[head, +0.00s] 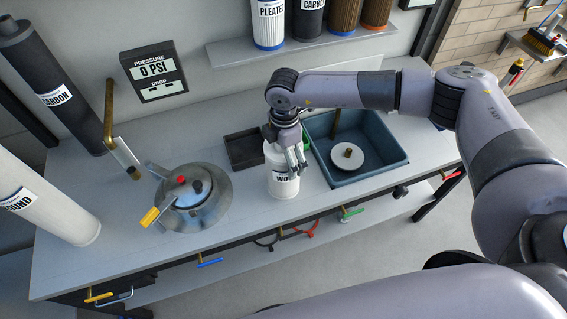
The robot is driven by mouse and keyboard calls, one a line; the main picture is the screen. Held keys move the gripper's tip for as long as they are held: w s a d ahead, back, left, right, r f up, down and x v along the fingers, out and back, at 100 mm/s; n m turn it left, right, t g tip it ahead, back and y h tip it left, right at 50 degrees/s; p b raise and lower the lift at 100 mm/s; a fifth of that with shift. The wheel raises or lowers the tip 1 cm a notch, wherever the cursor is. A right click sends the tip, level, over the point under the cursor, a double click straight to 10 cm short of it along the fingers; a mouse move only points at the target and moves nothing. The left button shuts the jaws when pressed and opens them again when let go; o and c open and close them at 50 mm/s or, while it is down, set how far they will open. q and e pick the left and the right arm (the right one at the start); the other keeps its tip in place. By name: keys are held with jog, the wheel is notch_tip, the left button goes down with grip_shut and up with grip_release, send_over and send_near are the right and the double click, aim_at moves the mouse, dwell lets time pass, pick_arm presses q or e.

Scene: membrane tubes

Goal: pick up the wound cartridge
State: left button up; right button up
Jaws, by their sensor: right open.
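A white cartridge (283,186) stands upright on the bench, with a label that shows "WO"; the rest of the label is hidden or cut off. My right gripper (298,160) is open and points down at the upper right part of this cartridge, its fingers overlapping it in the picture. I cannot tell whether the fingers touch it or straddle it. Part of the cartridge's top is hidden behind the gripper. A larger white cylinder (45,205) at the left edge has a label ending in "OUND". My left gripper is not in view.
A metal housing (195,215) with a yellow handle sits left of the cartridge. A blue-grey bin (385,168) with a white disc (347,156) is on the right. A black tray (240,150) lies behind. A dark carbon cylinder (58,95) stands back left. Coloured-handled valves line the bench's front.

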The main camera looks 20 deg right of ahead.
jog(key=shift+f, duration=0.1)
jog(key=shift+c, duration=0.4)
jog(key=c, duration=1.7)
